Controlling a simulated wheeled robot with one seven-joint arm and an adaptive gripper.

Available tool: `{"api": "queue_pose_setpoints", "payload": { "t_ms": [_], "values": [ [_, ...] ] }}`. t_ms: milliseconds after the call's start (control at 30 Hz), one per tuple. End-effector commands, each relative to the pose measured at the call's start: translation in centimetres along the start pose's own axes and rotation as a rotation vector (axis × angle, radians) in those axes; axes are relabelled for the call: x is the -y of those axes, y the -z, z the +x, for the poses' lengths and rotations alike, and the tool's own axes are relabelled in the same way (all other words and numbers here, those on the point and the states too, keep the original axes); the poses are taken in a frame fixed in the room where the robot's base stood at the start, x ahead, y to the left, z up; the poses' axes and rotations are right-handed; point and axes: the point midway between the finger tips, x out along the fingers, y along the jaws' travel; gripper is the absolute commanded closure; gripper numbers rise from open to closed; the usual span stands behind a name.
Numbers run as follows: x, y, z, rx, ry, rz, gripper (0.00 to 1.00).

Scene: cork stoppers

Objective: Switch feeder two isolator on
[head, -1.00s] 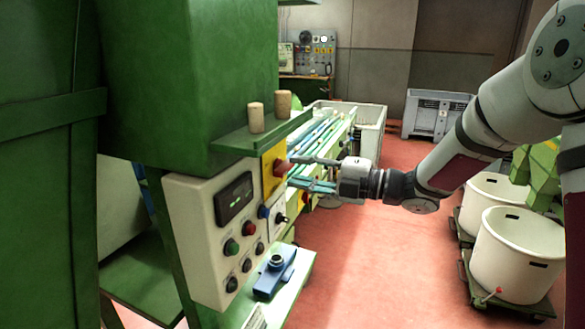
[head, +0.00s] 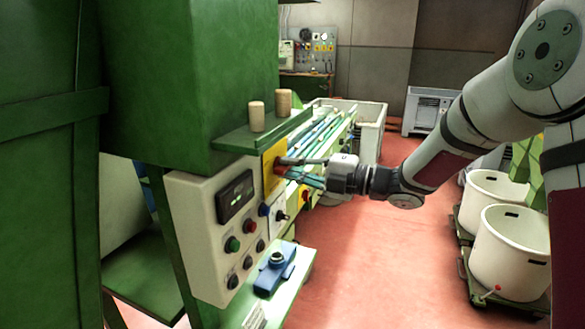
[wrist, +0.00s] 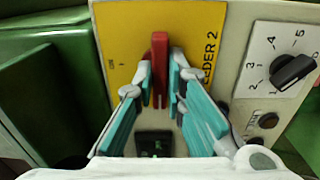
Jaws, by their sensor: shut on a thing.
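The feeder two isolator has a yellow plate (head: 268,178), marked "FEEDER 2" in the wrist view (wrist: 122,45). Its red handle (wrist: 159,62) stands out from the plate and looks upright in the wrist view. In the head view the red handle (head: 279,168) is partly hidden by my fingers. My gripper (head: 284,168) reaches in from the right. In the wrist view my gripper (wrist: 161,82) has one fingertip on each side of the handle, shut on it. A mark that looks like "ON" is at the plate's left.
A white panel (head: 212,268) with buttons and a display lies left of the isolator. A numbered rotary selector (wrist: 293,70) sits right of it in the wrist view. Two corks (head: 257,117) stand on the green ledge above. A blue device (head: 274,270) lies on the lower shelf.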

Motion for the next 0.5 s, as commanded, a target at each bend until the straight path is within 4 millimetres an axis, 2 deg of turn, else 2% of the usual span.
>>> {"api": "queue_pose_setpoints", "payload": {
  "t_ms": [267,500],
  "values": [
    [0.04,0.03,-0.01,0.0,0.001,0.095,1.0],
    [0.03,0.04,-0.04,-0.001,0.001,0.284,1.0]
  ]
}}
